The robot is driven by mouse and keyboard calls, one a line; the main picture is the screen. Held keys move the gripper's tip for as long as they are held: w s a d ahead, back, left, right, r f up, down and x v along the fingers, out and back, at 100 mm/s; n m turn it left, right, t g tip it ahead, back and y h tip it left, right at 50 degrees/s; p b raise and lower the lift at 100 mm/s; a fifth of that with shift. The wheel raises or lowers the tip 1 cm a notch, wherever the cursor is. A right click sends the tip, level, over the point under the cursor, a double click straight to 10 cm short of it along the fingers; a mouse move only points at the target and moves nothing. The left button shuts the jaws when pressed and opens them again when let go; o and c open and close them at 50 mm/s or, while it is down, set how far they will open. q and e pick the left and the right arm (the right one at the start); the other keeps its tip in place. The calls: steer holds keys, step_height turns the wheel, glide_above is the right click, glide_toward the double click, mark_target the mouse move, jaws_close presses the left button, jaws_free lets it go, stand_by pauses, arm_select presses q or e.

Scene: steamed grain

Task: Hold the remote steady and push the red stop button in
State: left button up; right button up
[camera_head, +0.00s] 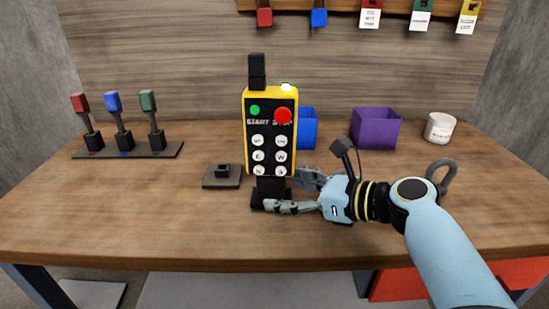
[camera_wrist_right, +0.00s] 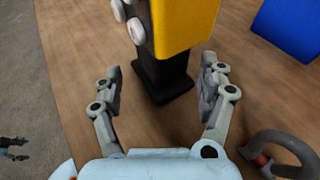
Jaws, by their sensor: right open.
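The yellow remote (camera_head: 270,150) stands upright on a black base (camera_head: 262,190) on the table, with a black piece on top. Its front has a green button (camera_head: 255,110), the red stop button (camera_head: 282,115) at upper right, and several white buttons below. My right gripper (camera_head: 278,194) is open at the remote's lower right, with its fingers around the level of the black base. In the right wrist view the open fingers (camera_wrist_right: 160,88) lie to either side of the black stem (camera_wrist_right: 165,80), with gaps visible. The yellow body (camera_wrist_right: 185,25) is above.
A small black stand (camera_head: 222,176) is left of the remote. A rack with red, blue and green switches (camera_head: 125,150) stands at left. A blue bin (camera_head: 307,130), purple bin (camera_head: 375,128) and white jar (camera_head: 439,128) stand behind. The front left table is clear.

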mark_target(276, 188)
steer(key=shift+w+a, duration=0.35)
steer(key=shift+a, duration=0.2)
arm_select(q)
steer(key=shift+w+a, duration=0.35)
steer(key=shift+w, duration=0.05)
arm_select(e)
steer(key=shift+x, duration=0.9)
steer(key=shift+f, duration=0.1)
steer(key=shift+c, duration=0.3)
